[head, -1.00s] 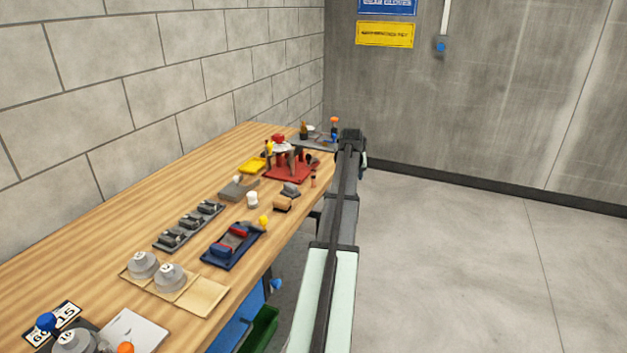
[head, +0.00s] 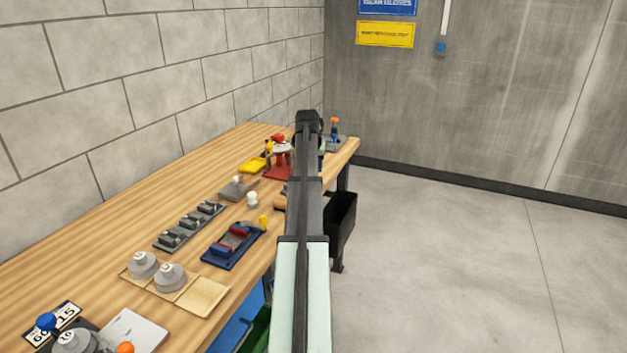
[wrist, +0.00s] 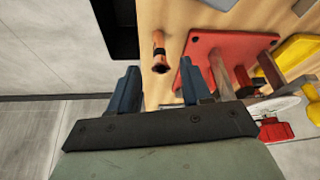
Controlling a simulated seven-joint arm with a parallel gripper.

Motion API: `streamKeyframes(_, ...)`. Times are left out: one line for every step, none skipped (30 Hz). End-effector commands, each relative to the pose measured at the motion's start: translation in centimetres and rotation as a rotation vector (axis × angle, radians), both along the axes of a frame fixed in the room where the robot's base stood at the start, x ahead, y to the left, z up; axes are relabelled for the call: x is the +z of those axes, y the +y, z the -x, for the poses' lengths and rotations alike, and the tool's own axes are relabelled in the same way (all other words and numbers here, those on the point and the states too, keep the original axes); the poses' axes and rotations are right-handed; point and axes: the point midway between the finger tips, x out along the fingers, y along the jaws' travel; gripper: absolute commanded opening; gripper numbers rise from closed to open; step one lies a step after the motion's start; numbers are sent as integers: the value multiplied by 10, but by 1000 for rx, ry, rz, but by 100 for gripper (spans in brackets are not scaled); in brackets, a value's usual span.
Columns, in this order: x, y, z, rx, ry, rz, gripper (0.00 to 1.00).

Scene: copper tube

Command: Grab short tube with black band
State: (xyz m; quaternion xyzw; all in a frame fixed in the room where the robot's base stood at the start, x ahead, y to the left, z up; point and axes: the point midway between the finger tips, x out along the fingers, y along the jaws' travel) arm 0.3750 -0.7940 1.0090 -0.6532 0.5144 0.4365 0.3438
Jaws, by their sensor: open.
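In the head view my arm hides the tube, and the gripper's fingers cannot be made out there.
A red stand (wrist: 205,45) is close to the right finger; its red base also shows in the head view (head: 272,172). A yellow piece (wrist: 300,50) lies farther right. A black bin (head: 342,222) hangs beside the bench edge. The wooden bench (head: 110,232) holds several other tools.

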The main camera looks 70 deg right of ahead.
Motion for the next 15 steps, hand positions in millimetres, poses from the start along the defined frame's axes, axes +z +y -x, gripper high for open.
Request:
streamKeyframes(-6,-3,-1,0,0,-2,48)
streamKeyframes(-9,-3,-1,0,0,-2,48)
streamKeyframes(-11,-5,-1,0,0,-1,48)
streamKeyframes(-13,-5,-1,0,0,-1,48)
streamKeyframes(-14,-6,-1,0,0,0,48)
streamKeyframes(-15,-6,-1,0,0,0,48)
streamKeyframes(-15,-6,-1,0,0,1,48)
streamKeyframes(-16,-7,-2,0,0,1,48)
streamKeyframes(-17,-7,-2,0,0,1,48)
streamKeyframes(-18,-8,-2,1,0,0,48)
streamKeyframes(-19,-9,-2,1,0,0,48)
streamKeyframes(-22,-10,-2,1,0,0,48)
streamKeyframes(-24,-11,-3,1,1,-1,48)
streamKeyframes(-27,-13,-3,1,1,-1,48)
streamKeyframes(-31,-15,-3,1,1,-2,48)
